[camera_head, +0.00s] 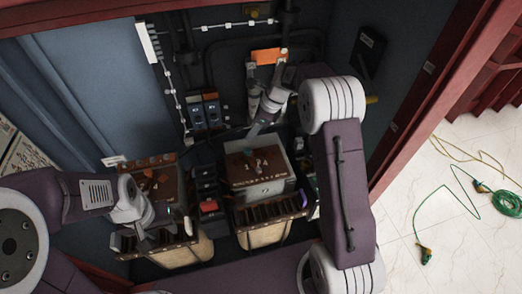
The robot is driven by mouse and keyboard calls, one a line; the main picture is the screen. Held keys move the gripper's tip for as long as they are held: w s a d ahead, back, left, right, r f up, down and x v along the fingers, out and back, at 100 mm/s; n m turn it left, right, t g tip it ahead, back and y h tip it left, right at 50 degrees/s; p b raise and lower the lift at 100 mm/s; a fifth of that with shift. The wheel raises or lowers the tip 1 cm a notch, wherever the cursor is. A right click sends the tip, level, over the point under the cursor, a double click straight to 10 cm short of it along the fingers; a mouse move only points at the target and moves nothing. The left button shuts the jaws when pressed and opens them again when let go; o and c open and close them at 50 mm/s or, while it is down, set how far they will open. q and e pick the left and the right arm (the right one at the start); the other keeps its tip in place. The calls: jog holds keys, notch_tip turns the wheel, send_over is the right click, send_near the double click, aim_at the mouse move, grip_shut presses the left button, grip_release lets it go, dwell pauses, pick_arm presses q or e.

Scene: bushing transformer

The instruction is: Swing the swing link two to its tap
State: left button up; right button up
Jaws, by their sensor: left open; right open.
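Two transformers stand inside the cabinet. The left one (168,190) has a similar brown plate. The swing links and taps are too small to tell apart, so I cannot pick out swing link two. My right gripper (252,136) is open, pointing down just behind the right transformer's plate. My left gripper (147,232) is open over the front of the left transformer. Contact cannot be told for either gripper.
A dark block with a red part (208,206) stands between the transformers. Small breakers (205,110) and an orange label (268,56) are on the back wall. The red door frame (425,75) bounds the right side. A green cable (507,203) lies on the floor outside.

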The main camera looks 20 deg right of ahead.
aim_at(248, 150)
jog(key=shift+g, duration=0.3)
jog(key=x, duration=0.3)
jog(key=s+d+x, duration=0.1)
jog(key=x, duration=0.3)
jog(key=f+x, duration=0.1)
jog(key=x, duration=0.3)
jog(key=shift+s+d, duration=0.25)
jog(key=shift+d, duration=0.05)
grip_shut()
jog(key=shift+r, duration=0.1)
dwell(0.5)
